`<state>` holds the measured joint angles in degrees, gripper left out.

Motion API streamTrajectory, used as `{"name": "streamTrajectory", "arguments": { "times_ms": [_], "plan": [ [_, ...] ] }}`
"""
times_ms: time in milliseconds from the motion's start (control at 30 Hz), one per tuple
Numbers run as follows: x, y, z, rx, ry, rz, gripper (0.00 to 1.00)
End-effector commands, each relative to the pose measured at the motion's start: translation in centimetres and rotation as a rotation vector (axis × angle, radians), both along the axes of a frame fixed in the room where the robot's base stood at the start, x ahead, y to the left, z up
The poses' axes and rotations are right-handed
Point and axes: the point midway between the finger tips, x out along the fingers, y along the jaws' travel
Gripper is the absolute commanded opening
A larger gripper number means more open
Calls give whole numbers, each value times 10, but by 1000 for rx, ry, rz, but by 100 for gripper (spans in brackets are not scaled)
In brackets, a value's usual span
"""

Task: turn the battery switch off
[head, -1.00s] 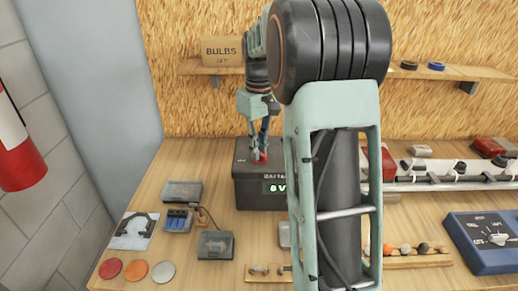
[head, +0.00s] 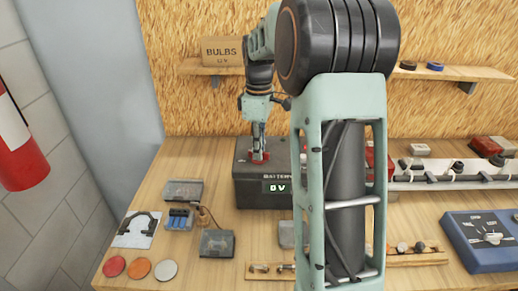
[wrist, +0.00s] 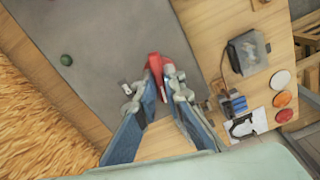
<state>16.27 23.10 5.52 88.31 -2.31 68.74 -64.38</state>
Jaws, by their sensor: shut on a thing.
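The battery (head: 243,185) is a dark grey box on the workbench, partly hidden on its right by my own arm. Its front display (head: 277,188) reads what looks like 0V. The red battery switch (head: 266,158) is on its top and also shows in the wrist view (wrist: 154,62). My gripper (head: 259,153) comes down from above with its fingers around the switch's red handle. In the wrist view my gripper (wrist: 152,84) is shut on the handle, which shows between the fingertips.
A fire extinguisher (head: 20,150) is at the left. Small clear-lidded boxes (head: 216,243) and coloured discs (head: 139,267) lie at the front left. A bulbs box (head: 222,51) stands on the shelf (head: 195,68). A blue meter (head: 485,240) is at the right.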

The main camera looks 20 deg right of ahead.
Motion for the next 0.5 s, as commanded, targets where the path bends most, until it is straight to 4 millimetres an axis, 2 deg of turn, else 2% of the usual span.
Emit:
{"name": "streamTrajectory", "arguments": {
  "times_ms": [333,500],
  "plan": [
    [0,0,1,0,-2,33,0],
    [0,0,2,0,-1,170,0]
  ]
}}
